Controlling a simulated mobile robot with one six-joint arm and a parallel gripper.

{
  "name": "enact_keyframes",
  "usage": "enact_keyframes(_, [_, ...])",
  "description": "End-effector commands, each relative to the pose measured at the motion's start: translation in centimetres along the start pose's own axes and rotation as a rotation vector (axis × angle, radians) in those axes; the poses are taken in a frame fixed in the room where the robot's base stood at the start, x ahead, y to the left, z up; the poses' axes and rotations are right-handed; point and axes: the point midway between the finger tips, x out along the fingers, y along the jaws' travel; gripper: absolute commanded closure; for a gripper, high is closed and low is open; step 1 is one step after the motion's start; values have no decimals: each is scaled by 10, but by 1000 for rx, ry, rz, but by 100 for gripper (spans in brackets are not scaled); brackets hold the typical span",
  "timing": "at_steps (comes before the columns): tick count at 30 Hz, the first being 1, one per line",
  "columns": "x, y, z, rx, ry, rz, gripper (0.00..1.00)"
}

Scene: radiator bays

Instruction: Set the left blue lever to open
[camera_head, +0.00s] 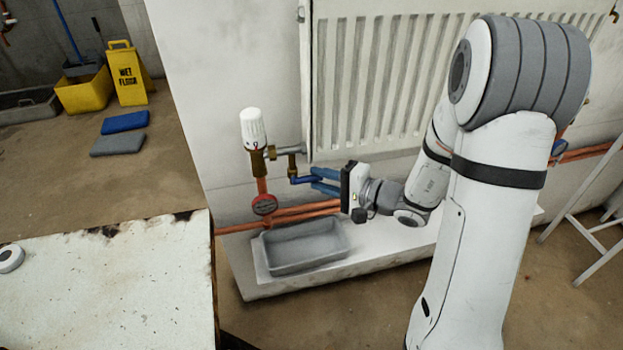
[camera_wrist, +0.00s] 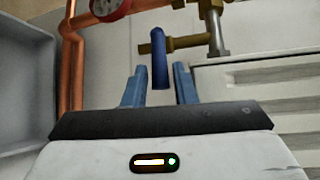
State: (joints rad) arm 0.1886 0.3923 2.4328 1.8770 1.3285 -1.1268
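The left blue lever (camera_head: 301,180) sits on a brass valve (camera_head: 291,165) under the radiator's left end. In the wrist view, the lever (camera_wrist: 159,58) points from the pipework toward my gripper. My gripper (camera_head: 322,179) is at the lever's free end, with two blue fingers pointing left in the head view. In the wrist view, my gripper (camera_wrist: 160,68) is open, one finger on each side of the lever's end. Gaps show on both sides, so the fingers are not closed on it.
A white radiator (camera_head: 390,80) is above. A white thermostatic head (camera_head: 252,128) and red gauge (camera_head: 264,204) stand left of the lever. Copper pipes (camera_head: 305,211) run low along the wall. A grey tray (camera_head: 303,247) lies below on a pale ledge (camera_head: 262,289).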

Motion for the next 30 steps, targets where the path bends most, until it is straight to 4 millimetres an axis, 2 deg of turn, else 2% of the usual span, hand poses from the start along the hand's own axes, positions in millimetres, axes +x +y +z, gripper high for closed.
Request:
enact_keyframes(1, [8, 1, 1, -1, -5, 1, 75])
enact_keyframes(6, [20, 1, 1, 0, -3, 2, 75])
enact_keyframes(15, [22, 0, 1, 0, -2, 1, 75])
enact_keyframes(24, [22, 0, 1, 0, -3, 2, 100])
enact_keyframes(30, [23, 0, 1, 0, -4, 2, 100])
